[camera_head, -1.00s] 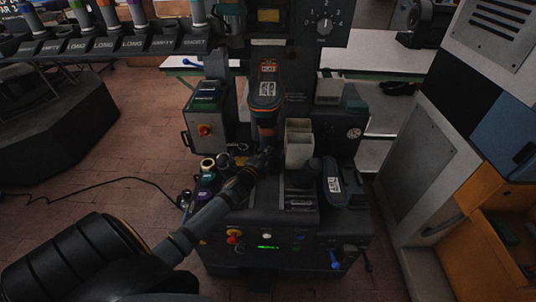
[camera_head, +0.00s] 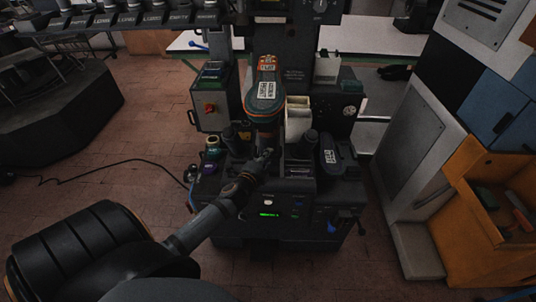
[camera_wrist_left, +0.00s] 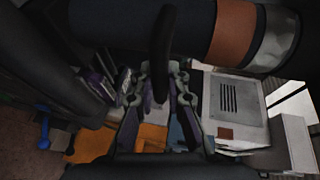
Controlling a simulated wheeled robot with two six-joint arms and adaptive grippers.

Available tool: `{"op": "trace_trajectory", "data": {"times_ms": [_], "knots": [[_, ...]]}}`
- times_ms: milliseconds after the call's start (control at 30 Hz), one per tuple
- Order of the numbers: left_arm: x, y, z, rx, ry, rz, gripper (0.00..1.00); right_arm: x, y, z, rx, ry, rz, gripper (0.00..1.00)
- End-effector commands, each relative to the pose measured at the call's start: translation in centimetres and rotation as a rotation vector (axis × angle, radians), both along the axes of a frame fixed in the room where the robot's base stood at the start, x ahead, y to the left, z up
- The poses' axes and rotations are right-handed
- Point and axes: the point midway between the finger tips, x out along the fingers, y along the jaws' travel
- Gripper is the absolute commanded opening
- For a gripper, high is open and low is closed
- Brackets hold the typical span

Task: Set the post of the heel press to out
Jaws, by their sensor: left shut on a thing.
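The heel press (camera_head: 285,215) stands in the middle of the head view. Its upright grey post (camera_head: 264,95), with orange trim and white labels, rises at the centre of the press, left of a pale box. My left gripper (camera_head: 265,160) is low at the front of the post, below its labelled top. In the left wrist view a dark bar (camera_wrist_left: 163,45) runs between the fingers of the left gripper (camera_wrist_left: 160,85), which are closed on it. The exact contact is dark and partly hidden in the head view. My right gripper is not in view.
A control box with a red knob (camera_head: 209,107) is left of the post. The pale box (camera_head: 297,120) and a dark labelled part (camera_head: 330,155) are to its right. An orange cabinet (camera_head: 480,195) stands at the right. The brick floor at left is open, with a cable across it.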

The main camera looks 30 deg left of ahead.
Motion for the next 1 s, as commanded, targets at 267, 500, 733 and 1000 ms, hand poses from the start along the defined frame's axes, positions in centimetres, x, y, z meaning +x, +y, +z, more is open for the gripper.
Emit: {"op": "trace_trajectory", "data": {"times_ms": [267, 500, 733, 1000], "knots": [[-0.3, -0.2, -0.2, -0.003, 0.003, -0.002, 0.0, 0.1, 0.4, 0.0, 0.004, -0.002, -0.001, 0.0], [-0.4, -0.2, -0.3, -0.003, 0.005, -0.002, 0.24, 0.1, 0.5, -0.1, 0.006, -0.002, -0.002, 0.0], [-0.3, -0.2, -0.1, -0.002, 0.001, -0.003, 0.37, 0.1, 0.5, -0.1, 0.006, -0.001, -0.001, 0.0], [-1.3, -0.3, 0.1, 0.001, 0.003, -0.004, 0.37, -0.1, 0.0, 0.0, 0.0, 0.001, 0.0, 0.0]]}}
